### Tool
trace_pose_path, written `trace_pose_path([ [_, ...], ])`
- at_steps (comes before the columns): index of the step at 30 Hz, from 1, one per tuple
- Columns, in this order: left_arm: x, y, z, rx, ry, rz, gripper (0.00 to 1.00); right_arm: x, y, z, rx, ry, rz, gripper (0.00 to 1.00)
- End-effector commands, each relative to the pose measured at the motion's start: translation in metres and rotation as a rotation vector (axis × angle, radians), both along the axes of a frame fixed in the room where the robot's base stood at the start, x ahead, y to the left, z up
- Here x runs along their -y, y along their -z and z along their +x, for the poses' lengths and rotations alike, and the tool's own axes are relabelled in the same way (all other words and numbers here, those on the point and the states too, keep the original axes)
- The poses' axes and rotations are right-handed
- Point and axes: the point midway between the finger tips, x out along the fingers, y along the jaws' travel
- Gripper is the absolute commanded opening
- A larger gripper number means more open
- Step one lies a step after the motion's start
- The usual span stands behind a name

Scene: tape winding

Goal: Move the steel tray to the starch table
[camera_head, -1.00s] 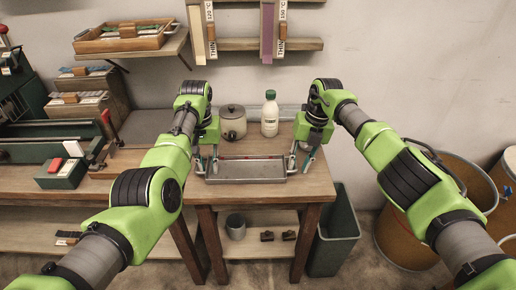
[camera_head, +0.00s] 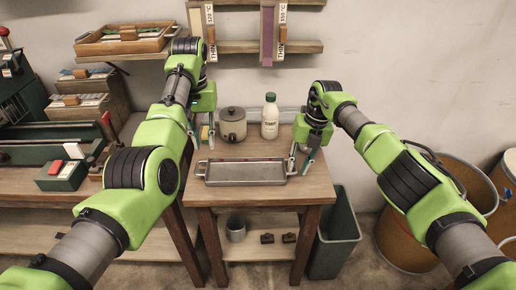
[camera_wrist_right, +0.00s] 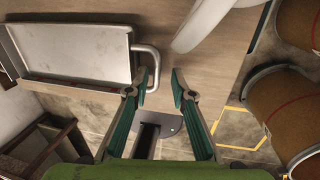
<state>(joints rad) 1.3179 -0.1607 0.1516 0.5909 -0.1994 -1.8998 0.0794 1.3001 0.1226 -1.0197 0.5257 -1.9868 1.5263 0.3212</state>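The steel tray (camera_head: 245,181) lies flat near the front of the small wooden table (camera_head: 312,188), with a handle at each end. It also shows in the right wrist view (camera_wrist_right: 75,50). My right gripper (camera_head: 303,162) is at the tray's right end. In the right wrist view its fingers (camera_wrist_right: 159,88) are apart and empty, with the tray's handle (camera_wrist_right: 153,62) just beyond the left fingertip. My left gripper (camera_head: 201,140) is raised above and behind the tray's left end, clear of it, with its fingers apart and nothing between them.
A lidded grey pot (camera_head: 232,125) and a white bottle with a green cap (camera_head: 270,116) stand behind the tray. A green bin (camera_head: 335,235) and brown drums (camera_head: 405,235) are to the right. A longer bench (camera_head: 25,182) with machinery adjoins on the left.

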Motion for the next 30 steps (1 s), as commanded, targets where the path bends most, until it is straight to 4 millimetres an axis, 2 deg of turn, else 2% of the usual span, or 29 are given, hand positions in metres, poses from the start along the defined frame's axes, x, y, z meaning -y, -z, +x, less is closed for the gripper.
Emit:
trace_pose_path([
  [4,0.0,-0.008,0.0,-0.001,0.0,0.001,0.21,0.001,-0.004,0.001,0.001,0.0,0.0,0.23],
  [7,0.0,-0.008,0.0,-0.002,0.0,0.001,0.21,0.003,-0.015,0.001,0.003,0.0,0.0,0.23],
  [15,0.0,-0.008,0.0,-0.001,0.0,0.001,0.21,0.012,-0.071,0.002,0.005,0.0,0.0,0.23],
  [21,0.0,-0.008,0.0,-0.001,0.0,0.001,0.21,0.018,-0.104,0.001,0.003,0.001,0.0,0.23],
  [25,0.0,-0.008,0.0,-0.001,0.0,0.001,0.21,0.02,-0.115,0.0,0.0,0.0,-0.001,0.23],
  [30,0.0,-0.008,0.0,-0.001,0.0,0.001,0.21,0.021,-0.118,0.0,-0.001,0.0,0.0,0.23],
])
